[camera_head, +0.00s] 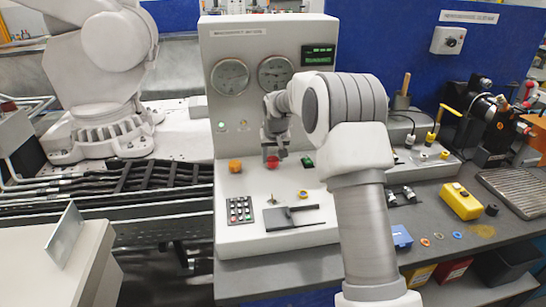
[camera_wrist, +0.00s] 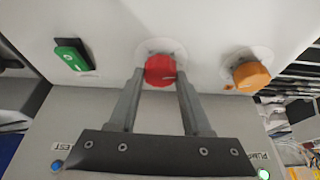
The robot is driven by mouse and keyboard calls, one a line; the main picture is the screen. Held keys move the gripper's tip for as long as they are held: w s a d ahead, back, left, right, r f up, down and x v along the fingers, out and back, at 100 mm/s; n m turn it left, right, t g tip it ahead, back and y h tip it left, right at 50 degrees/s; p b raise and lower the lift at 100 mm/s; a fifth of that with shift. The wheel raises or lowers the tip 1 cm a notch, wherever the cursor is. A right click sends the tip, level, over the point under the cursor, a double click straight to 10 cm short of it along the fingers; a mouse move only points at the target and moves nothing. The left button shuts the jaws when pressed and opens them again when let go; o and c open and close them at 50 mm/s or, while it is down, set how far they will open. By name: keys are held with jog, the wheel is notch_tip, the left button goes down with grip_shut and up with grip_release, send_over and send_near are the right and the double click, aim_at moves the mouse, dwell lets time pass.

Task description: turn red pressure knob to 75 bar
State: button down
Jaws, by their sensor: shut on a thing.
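The red pressure knob (camera_head: 272,162) is on the front of the white control panel (camera_head: 232,125). In the wrist view the red knob (camera_wrist: 160,68) sits on a pale round dial plate, with a gripper finger on each side. My gripper (camera_head: 276,152) is shut on the red knob; it also shows in the wrist view (camera_wrist: 160,78). Two round gauges, the left one (camera_head: 230,76) and the right one (camera_head: 275,73), and a green-lit display (camera_head: 318,55) are on the panel above. Their readings and the knob's scale are too small to read.
An orange knob (camera_wrist: 250,75) is beside the red knob, and a green switch (camera_wrist: 74,55) is on its other side. Below are a keypad (camera_head: 240,210) and a dark flat piece (camera_head: 293,217). A yellow box (camera_head: 461,201) stands on the bench at right.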

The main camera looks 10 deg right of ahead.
jog(key=shift+a+m+h, duration=0.15)
jog(key=shift+m+h, duration=0.15)
jog(key=shift+m, duration=0.5)
jog(key=m+h, duration=0.1)
jog(key=m, duration=0.2)
jog(key=shift+m+g, duration=0.3)
jog(key=shift+g, duration=0.1)
jog(key=shift+c, duration=1.7)
grip_release()
jog(key=shift+r, duration=0.1)
jog(key=v, duration=1.7)
jog(key=shift+s+a+p, duration=0.2)
jog(key=shift+p, duration=0.25)
